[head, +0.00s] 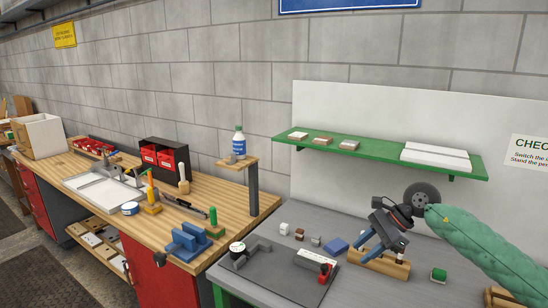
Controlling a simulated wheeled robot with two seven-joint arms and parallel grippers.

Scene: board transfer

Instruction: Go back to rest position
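My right gripper (380,236) comes in from the right on a green-sleeved arm. It is dark grey and black and points down and to the left over the grey table (262,291). Its fingers overlap a wooden block (385,265) in the picture, and I cannot tell whether they touch it or whether they are open. My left gripper is not in view.
A green shelf (380,156) with white boards (435,157) runs above the grey table. A wooden workbench (140,225) with tools stands left.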

